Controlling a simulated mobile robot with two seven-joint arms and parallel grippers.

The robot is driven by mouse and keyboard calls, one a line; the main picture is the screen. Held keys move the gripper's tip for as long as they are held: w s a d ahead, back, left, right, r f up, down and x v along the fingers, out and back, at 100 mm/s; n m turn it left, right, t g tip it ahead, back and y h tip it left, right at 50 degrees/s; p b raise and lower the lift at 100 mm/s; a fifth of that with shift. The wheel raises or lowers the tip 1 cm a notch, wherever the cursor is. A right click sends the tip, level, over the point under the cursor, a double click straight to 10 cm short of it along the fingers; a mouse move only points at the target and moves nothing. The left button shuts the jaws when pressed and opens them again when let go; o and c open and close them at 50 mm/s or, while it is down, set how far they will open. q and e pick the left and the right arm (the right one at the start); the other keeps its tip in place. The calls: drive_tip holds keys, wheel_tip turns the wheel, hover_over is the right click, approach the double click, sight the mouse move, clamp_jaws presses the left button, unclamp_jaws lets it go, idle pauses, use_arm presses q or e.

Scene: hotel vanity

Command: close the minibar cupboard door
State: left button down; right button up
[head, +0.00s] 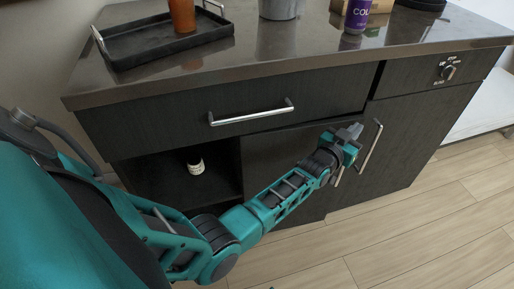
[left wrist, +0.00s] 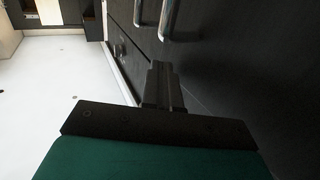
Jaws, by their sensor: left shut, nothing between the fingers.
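The dark vanity's right cupboard door (head: 410,125) has an upright silver handle (head: 371,146) near its left edge. To its left is another dark door (head: 268,155), partly hidden by my left arm; part of its handle (head: 338,177) shows below my gripper. I cannot tell which door is the minibar's, or whether either stands slightly ajar. My left gripper (head: 354,132) is shut and empty in front of the doors, near the right handle. In the left wrist view its closed fingers (left wrist: 161,88) are close to the dark front, below two silver handles (left wrist: 168,20). Contact is unclear. My right gripper is out of view.
A drawer (head: 225,108) with a bar handle (head: 250,115) sits above. An open niche at left holds a small bottle (head: 196,163). The countertop carries a black tray (head: 165,40), a purple can (head: 357,15) and other items. The wooden floor (head: 430,220) at right is clear.

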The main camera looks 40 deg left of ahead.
sight(350, 123)
use_arm(q)
drive_tip(key=shift+w+a+f+b, duration=0.1)
drive_tip(key=shift+w+a+b, duration=0.2)
drive_tip(key=shift+w+a, duration=0.7)
drive_tip(key=shift+a, duration=0.15)
drive_tip(key=shift+d, duration=0.1)
